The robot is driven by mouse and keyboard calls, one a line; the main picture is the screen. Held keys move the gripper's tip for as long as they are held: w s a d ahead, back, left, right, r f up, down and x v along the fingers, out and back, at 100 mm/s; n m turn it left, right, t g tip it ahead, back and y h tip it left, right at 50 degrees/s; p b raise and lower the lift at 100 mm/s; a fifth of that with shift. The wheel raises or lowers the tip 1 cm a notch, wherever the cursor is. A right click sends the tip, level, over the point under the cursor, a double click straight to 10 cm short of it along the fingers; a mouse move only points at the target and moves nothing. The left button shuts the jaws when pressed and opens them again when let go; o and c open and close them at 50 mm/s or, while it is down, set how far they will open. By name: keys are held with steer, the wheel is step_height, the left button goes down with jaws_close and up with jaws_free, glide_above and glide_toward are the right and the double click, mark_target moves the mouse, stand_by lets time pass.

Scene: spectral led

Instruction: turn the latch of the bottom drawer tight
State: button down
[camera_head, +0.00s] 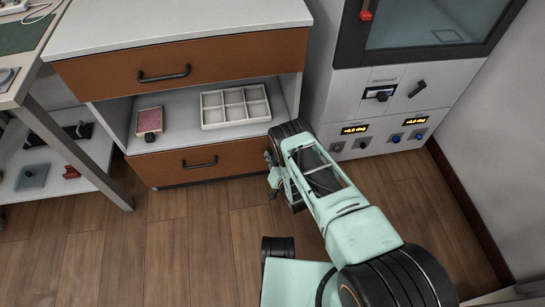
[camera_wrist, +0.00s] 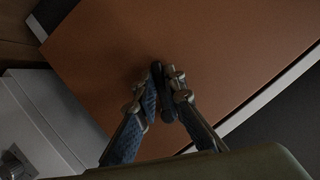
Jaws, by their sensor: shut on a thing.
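The bottom drawer (camera_head: 235,155) has a brown front with a black bar handle (camera_head: 200,163), and it looks closed. My gripper (camera_head: 269,163) is low at the right end of this drawer front. In the wrist view the brown drawer front (camera_wrist: 200,50) fills much of the picture. There the fingers of my gripper (camera_wrist: 160,92) come together on a small dark latch (camera_wrist: 157,73) against the drawer front. The fingers cover most of the latch, and I cannot tell its exact angle. In the head view my arm hides the latch.
A pink-topped box (camera_head: 149,121) and a white divided tray (camera_head: 236,106) sit in the open shelf above. The upper drawer (camera_head: 220,58) is closed. A white cabinet with knobs (camera_head: 375,115) stands close on the right. The wooden floor (camera_head: 130,245) in front is mostly clear.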

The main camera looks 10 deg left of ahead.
steer(key=shift+a+r+m+y, duration=0.25)
steer(key=shift+m+y, duration=0.15)
steer(key=shift+m, duration=0.2)
steer(key=shift+a, duration=0.1)
steer(key=c, duration=2)
jaws_free()
